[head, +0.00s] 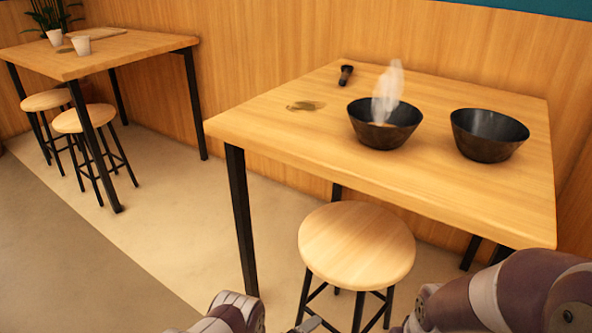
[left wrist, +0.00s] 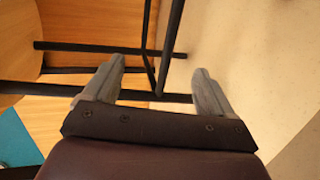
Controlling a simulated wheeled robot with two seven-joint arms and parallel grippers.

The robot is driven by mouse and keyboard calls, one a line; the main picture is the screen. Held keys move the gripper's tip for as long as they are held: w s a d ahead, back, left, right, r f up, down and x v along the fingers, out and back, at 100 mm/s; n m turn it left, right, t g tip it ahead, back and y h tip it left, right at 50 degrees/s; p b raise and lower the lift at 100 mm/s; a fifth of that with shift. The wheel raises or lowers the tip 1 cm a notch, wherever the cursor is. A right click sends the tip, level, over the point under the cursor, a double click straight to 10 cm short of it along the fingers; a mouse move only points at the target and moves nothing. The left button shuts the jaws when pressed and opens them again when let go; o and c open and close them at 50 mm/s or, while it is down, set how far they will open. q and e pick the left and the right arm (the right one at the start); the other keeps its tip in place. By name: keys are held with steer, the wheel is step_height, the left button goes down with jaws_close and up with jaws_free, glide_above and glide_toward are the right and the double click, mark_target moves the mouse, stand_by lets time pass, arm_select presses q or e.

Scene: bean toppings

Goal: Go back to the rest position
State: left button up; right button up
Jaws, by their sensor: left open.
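My left gripper (left wrist: 160,75) is open in the left wrist view, with its two grey fingers apart and nothing between them but the background of dark bars and floor. In the head view my left arm (head: 228,313) shows at the bottom edge, low in front of the table and left of the stool. A small grey part of the gripper (head: 310,323) shows beside it. My right arm (head: 500,292) is at the bottom right of the head view; its gripper is out of view. Both visible arms are apart from the bowls.
The wooden table (head: 270,128) bears a dark bowl (head: 383,133) with a pale translucent shape above it, an apparently empty dark bowl (head: 488,145), a small dark cylinder (head: 346,75) and a brown patch (head: 305,106). A round stool (head: 357,243) stands in front. Another table (head: 125,45) is at left.

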arm_select(q)
steer(key=s+a+f+m+g+y, duration=0.5)
steer(key=s+f, duration=0.1)
steer(key=f, duration=0.1)
steer(key=s+a+r+m+g+y+p, duration=0.2)
steer(key=a+r, duration=0.1)
steer(key=a, duration=0.1)
steer(key=s+a+r+m+g+y+p, duration=0.1)
steer(key=s+a+r+g+p, duration=0.3)
steer(key=r, duration=0.8)
steer(key=s+a+r+m+y+p, duration=0.1)
steer(key=s+a+r+p, duration=0.3)
steer(key=r, duration=0.9)
steer(key=s+a+r+m+g+y+p, duration=0.15)
steer(key=s+r, duration=0.45)
steer(key=r, duration=0.6)
step_height(320, 180, up, 47)
steer(key=w+a+t+p, duration=0.1)
steer(key=t+p, duration=0.1)
steer(key=p, duration=3.9)
steer(key=shift+w+a+n+t+p, duration=0.25)
steer(key=shift+w+n+t+p, duration=0.1)
steer(key=shift+n, duration=0.1)
